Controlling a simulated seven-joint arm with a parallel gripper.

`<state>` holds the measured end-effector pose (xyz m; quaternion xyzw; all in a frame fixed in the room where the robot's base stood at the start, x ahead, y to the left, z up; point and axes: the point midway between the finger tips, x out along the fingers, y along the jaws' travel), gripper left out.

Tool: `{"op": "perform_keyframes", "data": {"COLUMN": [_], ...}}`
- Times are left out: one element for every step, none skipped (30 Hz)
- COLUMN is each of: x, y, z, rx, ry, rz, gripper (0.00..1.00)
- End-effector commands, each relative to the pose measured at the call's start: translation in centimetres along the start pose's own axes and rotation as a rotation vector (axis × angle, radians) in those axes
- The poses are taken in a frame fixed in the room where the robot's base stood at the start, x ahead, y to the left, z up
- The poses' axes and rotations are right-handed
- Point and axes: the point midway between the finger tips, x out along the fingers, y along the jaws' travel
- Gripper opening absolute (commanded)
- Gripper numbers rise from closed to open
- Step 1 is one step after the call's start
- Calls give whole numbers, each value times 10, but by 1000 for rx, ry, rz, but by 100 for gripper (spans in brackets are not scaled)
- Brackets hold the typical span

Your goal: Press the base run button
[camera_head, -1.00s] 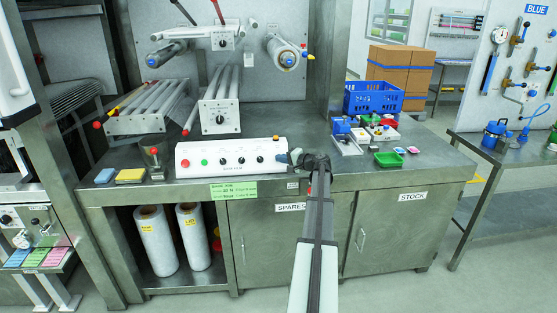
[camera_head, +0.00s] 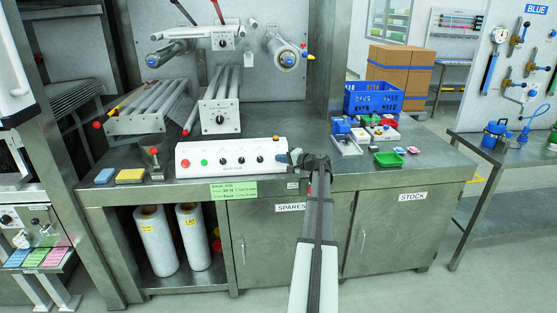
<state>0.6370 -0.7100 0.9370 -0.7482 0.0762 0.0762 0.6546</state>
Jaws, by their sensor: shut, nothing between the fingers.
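A white control box (camera_head: 225,170) stands at the front edge of the steel bench. It has a red button (camera_head: 184,162) at its left end, a green button (camera_head: 204,162) beside it, and several black knobs (camera_head: 241,160) further right. Its small lettering is too small to read, so I cannot confirm which button is the base run button. My gripper (camera_head: 284,157) is shut and empty at the right end of the box, pointing left. It is well to the right of the green button. I cannot tell whether it touches the box's end.
A roller frame (camera_head: 220,115) stands behind the box. A metal block with a red knob (camera_head: 153,160) and yellow and blue pads (camera_head: 130,176) lie to the left. A green tray (camera_head: 388,159) and a blue crate (camera_head: 373,98) are to the right. Bench space in front of the rollers is narrow.

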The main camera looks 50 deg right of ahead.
Motion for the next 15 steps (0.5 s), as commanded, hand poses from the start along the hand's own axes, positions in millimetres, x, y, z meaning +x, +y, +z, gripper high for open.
{"op": "perform_keyframes", "data": {"x": [0,0,1,1,1,2,3,4,4,5,6,6,6,6,6], "y": [0,0,0,1,1,1,2,2,3,3,4,4,4,4,4], "z": [0,0,0,-1,-1,-2,-2,-3,-4,-4,-4,-4,-5,-4,-4], "rx": [0,0,0,0,0,0,0,0,0,0,0,0,0,0,0], "ry": [0,0,0,0,0,0,0,0,0,0,0,0,0,0,0], "rz": [0,0,0,0,0,0,0,0,0,0,0,0,0,0,0], "gripper": [0,0,0,0,0,0,0,0,0,0,0,0,0,0,0]}}
